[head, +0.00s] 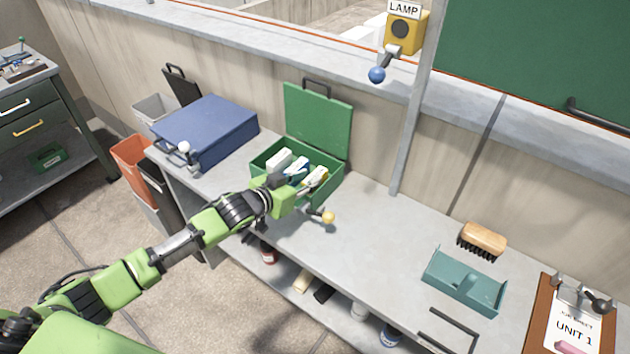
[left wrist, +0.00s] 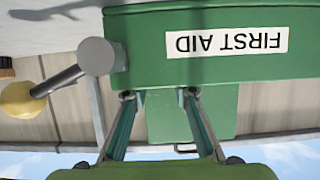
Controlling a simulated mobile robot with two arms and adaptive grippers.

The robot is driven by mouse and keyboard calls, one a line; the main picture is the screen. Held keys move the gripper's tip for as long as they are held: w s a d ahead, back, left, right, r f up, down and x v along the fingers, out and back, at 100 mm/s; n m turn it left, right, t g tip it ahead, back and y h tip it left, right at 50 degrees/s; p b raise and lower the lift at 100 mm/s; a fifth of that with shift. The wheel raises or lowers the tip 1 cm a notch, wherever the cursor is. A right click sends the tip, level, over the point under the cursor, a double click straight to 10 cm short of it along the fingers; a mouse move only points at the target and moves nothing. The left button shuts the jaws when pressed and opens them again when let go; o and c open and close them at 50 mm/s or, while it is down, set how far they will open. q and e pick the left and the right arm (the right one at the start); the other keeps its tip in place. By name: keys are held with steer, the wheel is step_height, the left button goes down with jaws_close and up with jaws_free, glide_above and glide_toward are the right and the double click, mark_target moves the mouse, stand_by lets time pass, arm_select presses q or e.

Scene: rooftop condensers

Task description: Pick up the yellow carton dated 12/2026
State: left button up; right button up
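A green first aid box (head: 262,166) stands open on the grey bench, its lid (head: 318,120) raised at the back. My right gripper is not in view.
A lever with a yellow ball (head: 328,217) stands close beside my left gripper; the ball also shows in the left wrist view (left wrist: 20,99). A blue case (head: 208,128) is left of the box. A brush (head: 483,238) and teal tray (head: 464,283) are right. Bench between is clear.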

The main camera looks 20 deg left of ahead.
arm_select(q)
steer(key=shift+x, duration=1.45)
jaws_close()
steer(key=shift+r, duration=0.1)
